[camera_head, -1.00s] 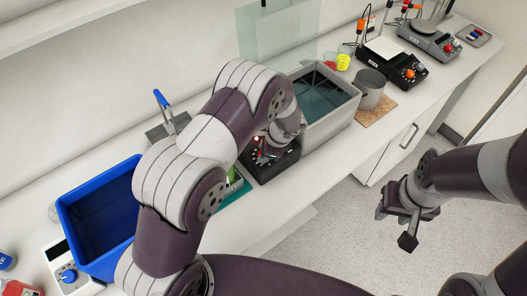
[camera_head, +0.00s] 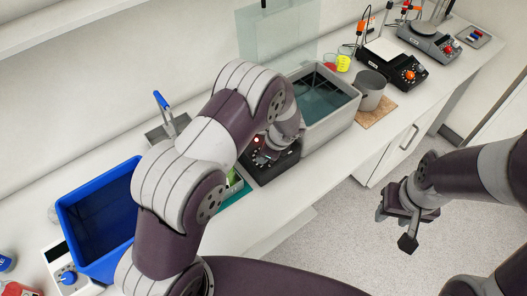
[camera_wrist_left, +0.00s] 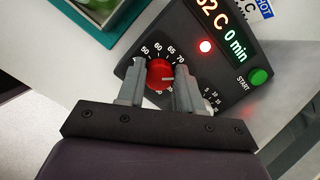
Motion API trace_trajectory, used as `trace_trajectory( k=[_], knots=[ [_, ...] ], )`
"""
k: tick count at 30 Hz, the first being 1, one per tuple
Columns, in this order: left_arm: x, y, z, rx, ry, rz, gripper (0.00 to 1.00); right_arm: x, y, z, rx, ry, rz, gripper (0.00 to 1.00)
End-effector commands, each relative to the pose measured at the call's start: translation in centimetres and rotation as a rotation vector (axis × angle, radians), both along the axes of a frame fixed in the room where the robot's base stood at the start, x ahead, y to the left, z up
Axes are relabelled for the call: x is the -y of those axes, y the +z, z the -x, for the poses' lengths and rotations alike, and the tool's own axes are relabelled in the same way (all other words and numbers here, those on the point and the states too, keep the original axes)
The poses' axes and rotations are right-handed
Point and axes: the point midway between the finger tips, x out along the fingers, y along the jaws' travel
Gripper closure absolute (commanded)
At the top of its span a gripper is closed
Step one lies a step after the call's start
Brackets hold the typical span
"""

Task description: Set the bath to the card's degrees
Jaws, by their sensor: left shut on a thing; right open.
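The water bath (camera_head: 330,113) is a grey tank of dark water, with its black control box (camera_head: 272,166) at its left end. In the left wrist view the box (camera_wrist_left: 222,85) has a red knob (camera_wrist_left: 158,76) in a ring of numbers, a lit red lamp, a green START button (camera_wrist_left: 259,77) and a display (camera_wrist_left: 224,34) reading "2 C 0 min", its first digit cut off. My left gripper (camera_wrist_left: 160,68) is shut on the red knob. A white card (camera_wrist_left: 262,9) with "HOT" shows only partly; its degrees are unreadable. My right gripper (camera_head: 394,228) is open and empty above the floor.
A grey pot (camera_head: 370,88) on a cork mat and black lab devices (camera_head: 393,64) stand right of the bath. My left arm hides part of the counter.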

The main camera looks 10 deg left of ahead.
Motion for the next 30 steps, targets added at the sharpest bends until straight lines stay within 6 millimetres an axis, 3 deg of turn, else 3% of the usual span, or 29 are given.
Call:
trace_trajectory(
  k=[1, 3, 14, 24, 30],
  knots=[
    [0.2, -0.2, 0.1, -0.001, -0.003, 0.005, 0.61, 0.0, -0.1, 0.0, 0.000, 0.000, 0.000, 0.57],
    [0.2, -0.2, 0.1, -0.002, -0.001, 0.004, 0.39, 0.0, -0.1, 0.0, 0.000, 0.000, 0.000, 0.57],
    [0.3, 0.4, 0.1, 0.000, 0.001, 0.001, 0.39, 0.0, -0.3, 0.0, 0.000, 0.000, 0.000, 0.57],
    [3.5, 8.0, 1.4, 0.004, -0.002, 0.002, 0.39, 0.0, -2.6, 0.0, 0.000, 0.000, 0.000, 0.57],
    [4.6, 11.0, 2.0, -0.001, -0.002, 0.001, 0.39, 0.0, -3.2, 0.0, 0.000, 0.000, 0.000, 0.57]
  ],
)
